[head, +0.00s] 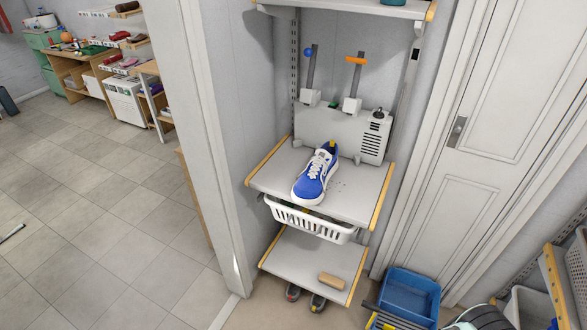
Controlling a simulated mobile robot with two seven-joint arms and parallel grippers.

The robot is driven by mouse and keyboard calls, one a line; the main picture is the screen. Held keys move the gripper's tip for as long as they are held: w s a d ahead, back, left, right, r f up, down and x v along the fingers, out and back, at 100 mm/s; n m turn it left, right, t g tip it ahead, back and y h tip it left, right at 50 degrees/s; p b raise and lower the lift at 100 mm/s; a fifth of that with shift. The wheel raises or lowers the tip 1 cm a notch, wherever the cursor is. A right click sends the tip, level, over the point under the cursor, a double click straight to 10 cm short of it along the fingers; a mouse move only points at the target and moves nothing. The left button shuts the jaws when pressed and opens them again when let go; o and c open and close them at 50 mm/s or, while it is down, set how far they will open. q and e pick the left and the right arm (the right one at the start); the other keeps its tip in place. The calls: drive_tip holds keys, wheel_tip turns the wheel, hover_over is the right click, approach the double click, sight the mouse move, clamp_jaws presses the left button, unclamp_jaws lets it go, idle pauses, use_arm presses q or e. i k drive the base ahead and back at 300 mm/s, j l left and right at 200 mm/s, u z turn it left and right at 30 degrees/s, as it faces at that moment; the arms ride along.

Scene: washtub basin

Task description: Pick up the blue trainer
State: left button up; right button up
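The blue trainer (315,175) has a white sole and white laces. It sits upright on the upper grey shelf board (352,203) in the middle of the head view, its toe towards the front edge. A few dark specks lie on the board to its right. Neither of my grippers shows in the head view, and nothing is touching the trainer from above.
A grey machine (345,132) with two upright posts stands behind the trainer. A white basket (310,222) hangs under the board. A lower shelf (300,262) holds a tan block (331,281). A blue tub (408,298) is on the floor at right. Open tiled floor (100,220) lies left.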

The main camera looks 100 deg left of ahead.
sight(309, 190)
drive_tip(key=u, duration=3.3)
drive_tip(key=i+j+u, duration=0.15)
drive_tip(key=u, duration=0.15)
